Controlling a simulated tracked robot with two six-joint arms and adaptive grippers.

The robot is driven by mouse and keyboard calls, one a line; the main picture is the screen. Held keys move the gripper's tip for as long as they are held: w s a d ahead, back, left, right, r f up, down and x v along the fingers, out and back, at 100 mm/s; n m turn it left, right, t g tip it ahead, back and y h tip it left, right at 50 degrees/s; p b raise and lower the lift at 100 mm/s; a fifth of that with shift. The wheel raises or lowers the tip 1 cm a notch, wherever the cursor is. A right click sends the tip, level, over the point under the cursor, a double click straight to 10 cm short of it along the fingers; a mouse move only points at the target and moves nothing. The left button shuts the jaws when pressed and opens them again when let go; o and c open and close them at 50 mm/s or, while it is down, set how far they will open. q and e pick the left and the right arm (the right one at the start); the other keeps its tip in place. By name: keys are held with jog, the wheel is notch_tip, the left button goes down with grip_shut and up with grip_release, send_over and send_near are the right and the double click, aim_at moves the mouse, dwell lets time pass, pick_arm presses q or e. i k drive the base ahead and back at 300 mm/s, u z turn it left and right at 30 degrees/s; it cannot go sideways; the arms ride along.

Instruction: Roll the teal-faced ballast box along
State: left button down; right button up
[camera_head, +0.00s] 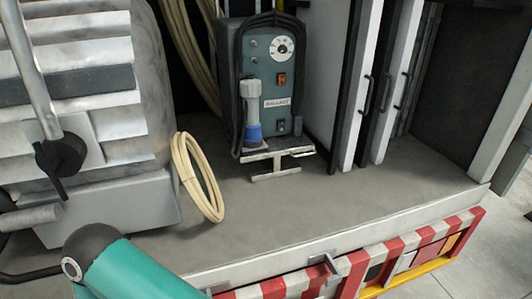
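The teal-faced ballast box (283,75) stands upright on the grey truck bed at upper centre, against the back. Its teal front has a white dial, an orange switch, a label and a dark switch low down, inside a black frame. A grey and blue plug (253,130) sits at the front's left side. A pale metal foot (275,160) projects from the box's base onto the bed. Neither of my grippers is in view.
A beige hose coil (199,177) stands on the bed left of the box, near a grey slatted machine (110,195). White upright panels (370,85) with dark handles are to the right. The bed in front is clear up to its pale front edge (330,242), above a red-and-white striped board (375,262).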

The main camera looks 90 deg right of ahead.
aim_at(255, 40)
jog(key=k, duration=2.3)
jog(key=z, duration=1.1)
jog(key=i, duration=0.85)
jog(key=z, duration=0.2)
